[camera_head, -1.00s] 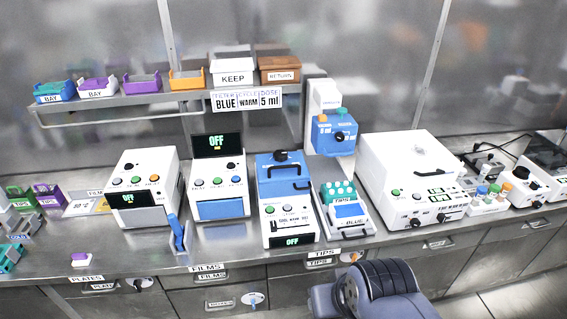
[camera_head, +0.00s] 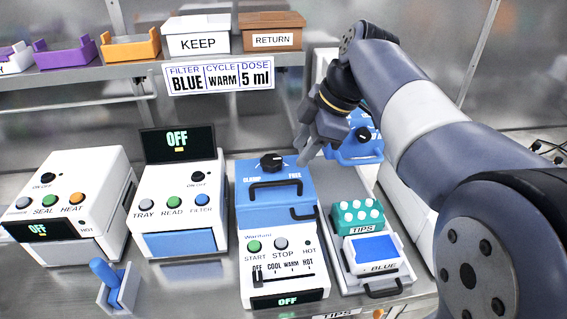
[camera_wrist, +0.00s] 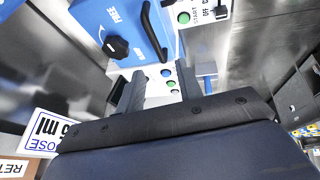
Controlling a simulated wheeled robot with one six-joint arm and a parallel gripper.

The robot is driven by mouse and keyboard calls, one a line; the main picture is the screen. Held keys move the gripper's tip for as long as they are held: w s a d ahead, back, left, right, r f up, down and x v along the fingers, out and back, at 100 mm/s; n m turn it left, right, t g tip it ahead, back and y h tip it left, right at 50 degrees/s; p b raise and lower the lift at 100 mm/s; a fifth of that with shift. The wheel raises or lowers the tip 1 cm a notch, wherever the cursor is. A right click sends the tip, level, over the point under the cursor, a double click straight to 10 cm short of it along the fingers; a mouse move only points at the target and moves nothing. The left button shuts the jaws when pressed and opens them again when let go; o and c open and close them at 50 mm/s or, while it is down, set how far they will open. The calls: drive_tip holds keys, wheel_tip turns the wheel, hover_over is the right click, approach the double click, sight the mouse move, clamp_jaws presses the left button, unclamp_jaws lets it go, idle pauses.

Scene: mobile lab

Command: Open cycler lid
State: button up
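The cycler (camera_head: 283,274) is a white unit with a blue lid (camera_head: 268,193) that is down. A black knob (camera_head: 271,163) between the words CLAMP and FREE sits on the lid's top; its exact setting is hard to read. A black bar handle (camera_head: 275,188) crosses the lid. The wrist view shows the blue lid (camera_wrist: 139,22), knob (camera_wrist: 116,46) and handle (camera_wrist: 152,30) at upper left. My gripper (camera_head: 303,158) hangs just above and right of the lid's back, apart from the handle. In the wrist view my gripper (camera_wrist: 158,84) has its fingers spread with nothing between them.
A white reader (camera_head: 180,206) and a sealer (camera_head: 68,209) stand left of the cycler. A tips rack (camera_head: 357,216) and a blue-topped tray (camera_head: 371,254) stand close on its right. A shelf with KEEP (camera_head: 197,42) and RETURN (camera_head: 272,40) boxes runs behind.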

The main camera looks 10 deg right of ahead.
sight(278, 182)
drive_tip(key=shift+n, duration=0.3)
drive_tip(key=x, duration=1)
drive_tip(key=shift+w+a+f, duration=0.15)
drive_tip(key=shift+w+f, duration=0.15)
drive_tip(key=shift+w, duration=0.15)
clamp_jaws()
